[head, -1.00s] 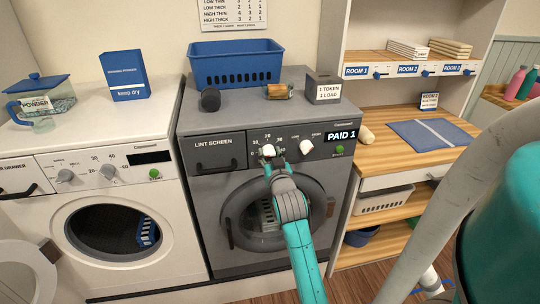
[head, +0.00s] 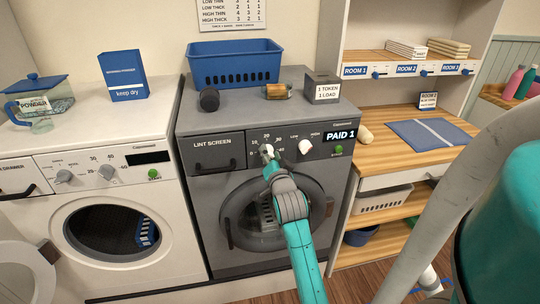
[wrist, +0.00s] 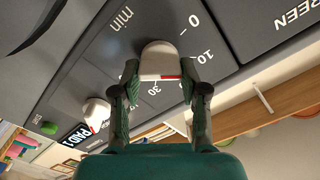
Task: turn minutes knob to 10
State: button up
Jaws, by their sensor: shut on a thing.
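The minutes knob (head: 266,149) is the white left knob on the grey dryer's (head: 200,220) panel. In the wrist view the white knob (wrist: 158,56) sits between the two fingers of my gripper (wrist: 159,72), which is shut on its sides. A red mark shows on the knob's lower edge, right of its middle. The labels 0 and 10 lie to its right and 30 below it; the right finger covers part of the scale, so the exact reading is unclear. The second white knob (head: 305,147) is to the right, untouched.
The display (head: 342,135) reads PAID 1, above a green button (head: 338,150). A blue basket (head: 235,66), a dark cylinder (head: 209,99) and a token box (head: 322,88) stand on the dryer. A white washer (head: 100,180) is at left, shelves at right.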

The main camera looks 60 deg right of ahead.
dwell(0.4)
jog(key=o, duration=1.1)
jog(key=shift+o, duration=0.2)
jog(key=v, duration=1.2)
